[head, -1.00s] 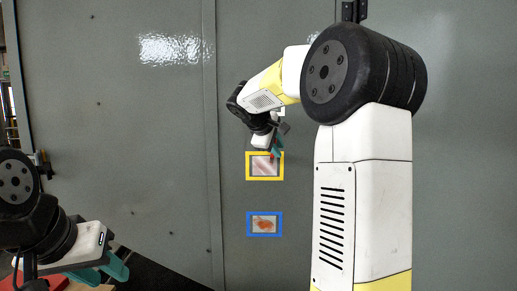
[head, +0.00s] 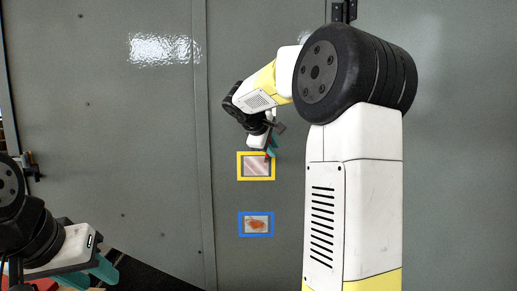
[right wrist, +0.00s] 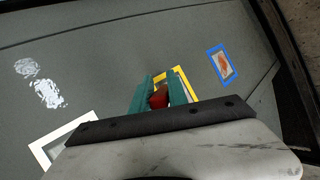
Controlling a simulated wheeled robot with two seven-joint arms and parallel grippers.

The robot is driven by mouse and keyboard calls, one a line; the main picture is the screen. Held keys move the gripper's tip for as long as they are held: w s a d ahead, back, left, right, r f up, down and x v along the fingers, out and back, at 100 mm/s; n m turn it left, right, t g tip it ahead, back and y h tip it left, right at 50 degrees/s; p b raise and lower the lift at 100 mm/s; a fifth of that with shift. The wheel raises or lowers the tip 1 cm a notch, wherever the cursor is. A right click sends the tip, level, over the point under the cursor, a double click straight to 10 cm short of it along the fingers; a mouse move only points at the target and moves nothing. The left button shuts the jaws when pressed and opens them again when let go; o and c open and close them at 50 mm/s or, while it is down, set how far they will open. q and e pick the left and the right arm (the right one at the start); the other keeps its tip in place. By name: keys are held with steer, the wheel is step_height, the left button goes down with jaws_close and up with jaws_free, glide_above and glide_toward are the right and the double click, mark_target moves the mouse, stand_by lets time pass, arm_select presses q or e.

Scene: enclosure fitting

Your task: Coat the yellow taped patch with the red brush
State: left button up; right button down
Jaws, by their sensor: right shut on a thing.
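The yellow taped patch (head: 256,177) is a yellow tape frame on the grey wall. Inside it is a pale pinkish area with diagonal streaks. My right gripper (head: 271,147) is at the frame's upper right edge, shut on the red brush (right wrist: 160,97). Only a small red part of the brush shows between the teal fingers in the right wrist view; whether it touches the wall cannot be told. Yellow tape shows just behind the fingers there. My left gripper (head: 101,272) is low at the left, its teal fingers apart and empty, away from the patch.
A blue taped patch (head: 256,236) with an orange-brown stain sits below the yellow one. A white-bordered area (right wrist: 45,156) shows at lower left in the right wrist view. A vertical seam (head: 207,100) runs left of the patches. The wall around them is otherwise clear.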

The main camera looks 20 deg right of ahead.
steer(key=w+a, duration=0.2)
steer(key=a, duration=0.7)
steer(key=shift+w, duration=0.25)
stand_by(1.0)
steer(key=shift+s+a, duration=0.25)
steer(key=shift+s, duration=0.7)
steer(key=shift+s+a, duration=0.25)
steer(key=shift+s, duration=0.75)
steer(key=shift+s+a, duration=0.25)
steer(key=shift+s, duration=0.8)
steer(key=s, duration=0.2)
steer(key=shift+s+a, duration=0.35)
steer(key=shift+a, duration=0.05)
